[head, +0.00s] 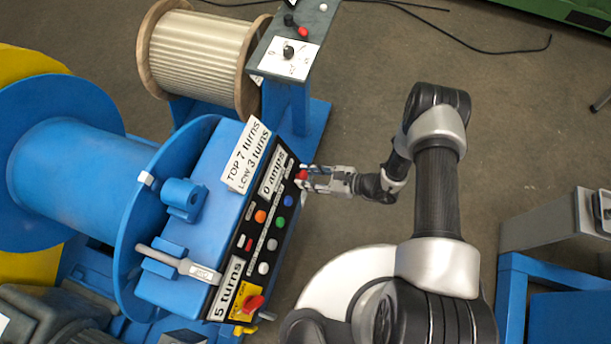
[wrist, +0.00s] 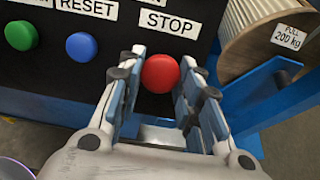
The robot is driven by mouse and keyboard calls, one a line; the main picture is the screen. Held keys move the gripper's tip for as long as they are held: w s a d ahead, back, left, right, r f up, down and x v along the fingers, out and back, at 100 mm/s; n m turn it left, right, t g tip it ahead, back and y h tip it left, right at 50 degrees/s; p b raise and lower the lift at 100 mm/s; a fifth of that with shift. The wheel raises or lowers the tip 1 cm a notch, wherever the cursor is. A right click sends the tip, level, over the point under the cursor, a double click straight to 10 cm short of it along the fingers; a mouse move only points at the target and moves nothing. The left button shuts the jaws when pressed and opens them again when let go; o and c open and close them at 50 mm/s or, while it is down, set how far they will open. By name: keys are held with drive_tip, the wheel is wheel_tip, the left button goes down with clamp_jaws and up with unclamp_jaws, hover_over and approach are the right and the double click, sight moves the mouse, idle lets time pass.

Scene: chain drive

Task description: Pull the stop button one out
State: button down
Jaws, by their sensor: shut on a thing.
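The stop button (wrist: 160,73) is a round red mushroom button on the dark control panel, under a white label reading STOP (wrist: 168,23). In the head view the red button (head: 302,174) sits near the upper right end of the panel. My gripper (head: 311,178) reaches it from the right. In the wrist view my gripper (wrist: 160,80) has one finger on each side of the button, shut on it. The button's front face shows between the fingers; its stem is hidden.
A blue button (wrist: 82,46) labelled RESET and a green button (wrist: 20,35) are left of the stop button. A wooden spool (head: 200,58) and a blue stand (head: 286,107) with another control box are beyond the panel. Open floor lies right of the panel.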

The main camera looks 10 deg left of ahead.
drive_tip(key=c, duration=1.2)
unclamp_jaws()
drive_tip(key=shift+d, duration=0.1)
drive_tip(key=v, duration=1.2)
drive_tip(key=shift+s, duration=0.1)
wheel_tip(320, 180, up, 25)
drive_tip(key=d+n+g+h, duration=0.25)
drive_tip(key=n+h, duration=0.25)
drive_tip(key=n, duration=0.5)
drive_tip(key=s+d+r+n+t+h, duration=0.2)
drive_tip(key=s+d+r+n, duration=0.1)
drive_tip(key=r, duration=0.3)
drive_tip(key=s+d+r+n+t+h, duration=0.2)
drive_tip(key=s+d+r+n+h, duration=0.1)
drive_tip(key=s+r, duration=0.3)
drive_tip(key=s+d+r+n+t+h, duration=0.2)
drive_tip(key=s+d+r+h, duration=0.1)
drive_tip(key=r, duration=0.3)
drive_tip(key=shift+s+d+r+n, duration=0.15)
drive_tip(key=shift+s+n, duration=0.05)
drive_tip(key=shift+s, duration=0.2)
drive_tip(key=shift+s+d+r+n, duration=0.1)
drive_tip(key=shift+s+d+n, duration=0.1)
drive_tip(key=shift+s, duration=0.25)
